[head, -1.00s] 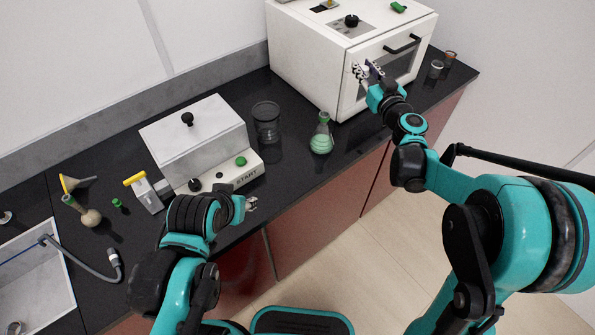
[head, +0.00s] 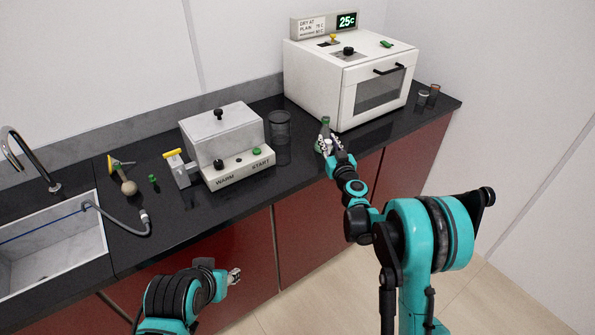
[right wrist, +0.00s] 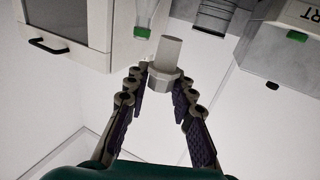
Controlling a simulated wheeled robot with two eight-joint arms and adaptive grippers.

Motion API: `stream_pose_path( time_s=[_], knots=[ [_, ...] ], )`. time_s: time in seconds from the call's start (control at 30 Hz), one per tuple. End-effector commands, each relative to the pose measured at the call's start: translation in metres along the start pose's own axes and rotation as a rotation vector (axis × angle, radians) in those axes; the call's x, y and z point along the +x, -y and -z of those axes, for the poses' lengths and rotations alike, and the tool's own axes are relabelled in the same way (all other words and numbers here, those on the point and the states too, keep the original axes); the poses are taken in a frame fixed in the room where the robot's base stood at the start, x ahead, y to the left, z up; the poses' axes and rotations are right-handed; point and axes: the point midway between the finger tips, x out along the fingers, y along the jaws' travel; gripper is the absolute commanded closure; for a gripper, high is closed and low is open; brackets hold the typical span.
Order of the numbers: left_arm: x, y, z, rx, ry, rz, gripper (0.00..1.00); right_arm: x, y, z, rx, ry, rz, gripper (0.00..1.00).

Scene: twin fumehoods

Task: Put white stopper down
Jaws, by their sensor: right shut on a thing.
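The white stopper (right wrist: 168,51), a pale cylinder with a wider collar, is between the fingertips of my right gripper (right wrist: 164,76) in the right wrist view. The right gripper is shut on it. In the head view my right gripper (head: 331,147) is at the counter's front, overlapping the green-topped flask (head: 325,133); I cannot tell whether they touch. The stopper is too small to make out there. My left gripper (head: 234,276) is in front of the cabinet, low in the head view, apart from the counter things; its fingers are too small to read.
A white oven (head: 325,80) stands behind right of my right gripper. A dark glass beaker (head: 280,128) and a white heating box (head: 222,140) are to the left. Small cups (head: 423,98) stand at the far right. Black counter (head: 300,178) shows bare along the front.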

Motion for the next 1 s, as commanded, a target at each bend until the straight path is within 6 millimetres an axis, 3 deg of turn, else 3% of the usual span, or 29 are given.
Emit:
stream_pose_path(
  time_s=[0.2,0.43,0.67,0.9,1.0],
  knots=[
    [0.016,0.0,-0.011,0.0,0.0,0.0,0.6,0.037,0.038,-0.035,-0.001,0.0,0.005,0.94],
    [0.026,0.0,-0.019,0.0,0.0,0.0,0.6,0.068,0.067,-0.059,0.0,0.0,0.003,0.94],
    [0.03,0.0,-0.022,0.0,0.0,0.0,0.6,0.074,0.073,-0.07,0.0,0.0,0.002,0.94],
    [0.043,0.0,-0.031,0.0,0.0,0.0,0.6,0.073,0.073,-0.104,-0.001,0.0,0.002,0.94],
    [0.042,0.0,-0.03,0.0,0.0,0.0,0.6,0.073,0.073,-0.103,-0.001,0.0,0.002,0.94]
  ],
)
